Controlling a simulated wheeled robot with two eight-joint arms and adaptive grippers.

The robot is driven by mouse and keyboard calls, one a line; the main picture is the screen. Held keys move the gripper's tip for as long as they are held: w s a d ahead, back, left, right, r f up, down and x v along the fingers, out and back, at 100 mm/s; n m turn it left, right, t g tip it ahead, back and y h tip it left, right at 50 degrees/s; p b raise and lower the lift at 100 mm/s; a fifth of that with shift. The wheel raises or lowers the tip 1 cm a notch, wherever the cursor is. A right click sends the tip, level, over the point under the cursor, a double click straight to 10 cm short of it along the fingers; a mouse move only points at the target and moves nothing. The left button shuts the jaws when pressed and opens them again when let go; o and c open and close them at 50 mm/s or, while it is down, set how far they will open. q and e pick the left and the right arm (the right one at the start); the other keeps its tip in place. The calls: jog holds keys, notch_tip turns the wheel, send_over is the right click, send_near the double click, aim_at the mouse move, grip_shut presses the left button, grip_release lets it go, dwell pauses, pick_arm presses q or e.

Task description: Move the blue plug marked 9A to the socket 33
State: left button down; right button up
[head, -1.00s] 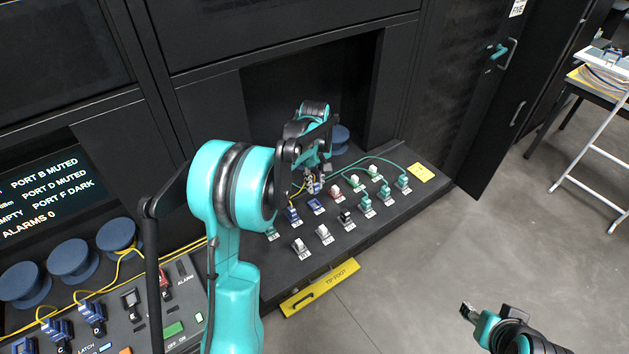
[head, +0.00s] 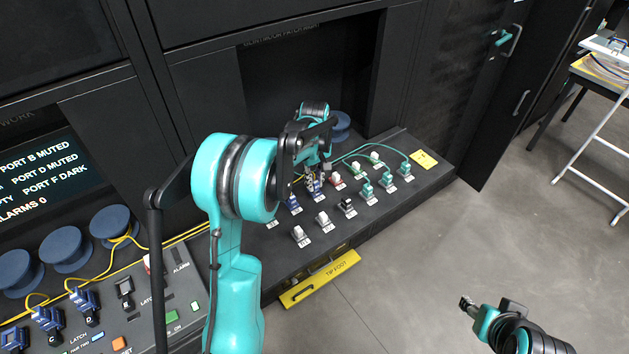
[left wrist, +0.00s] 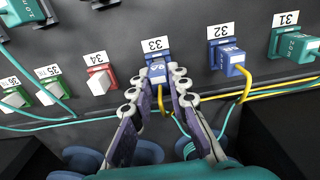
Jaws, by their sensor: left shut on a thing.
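The blue plug marked 9A (left wrist: 157,72) is at the blue socket 33 (left wrist: 155,56), just below its label in the left wrist view. Its mark reads upside down there, and a yellow cable hangs behind it between the fingers. My left gripper (left wrist: 158,82) is shut on this plug, one finger on each side. In the head view my left gripper (head: 316,185) is over the back row of the sloped panel, and its own arm partly covers that row. I cannot tell how deep the plug sits. My right gripper (head: 468,304) hangs over the floor, away from the panel; its jaws are too small to read.
A blue plug with a yellow cable (left wrist: 230,58) stands at socket 32, close beside my left fingers. A red socket with a pale front (left wrist: 100,82) is at 35's neighbouring place on the other side. Teal cables (left wrist: 58,126) run nearby. The floor (head: 430,240) is clear.

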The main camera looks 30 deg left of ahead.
pick_arm(q)
jog(key=shift+f+b, duration=0.5)
jog(key=shift+f, duration=0.15)
dwell(0.3)
jog(key=c, duration=1.4)
grip_release()
notch_tip(320, 180, up, 12)
jog(key=s+d+r+m+t, duration=0.3)
jog(key=s+d+r+m, duration=0.15)
jog(key=s+d, duration=0.5)
jog(key=s+d+f+m+t, duration=0.2)
jog(key=s+f+m, duration=0.1)
jog(key=s, duration=0.4)
jog(key=s+d+f+m+t, duration=0.2)
jog(key=s+f+m, duration=0.1)
jog(key=s+m, duration=0.2)
jog(key=shift+s+f, duration=0.25)
jog(key=shift+s, duration=0.65)
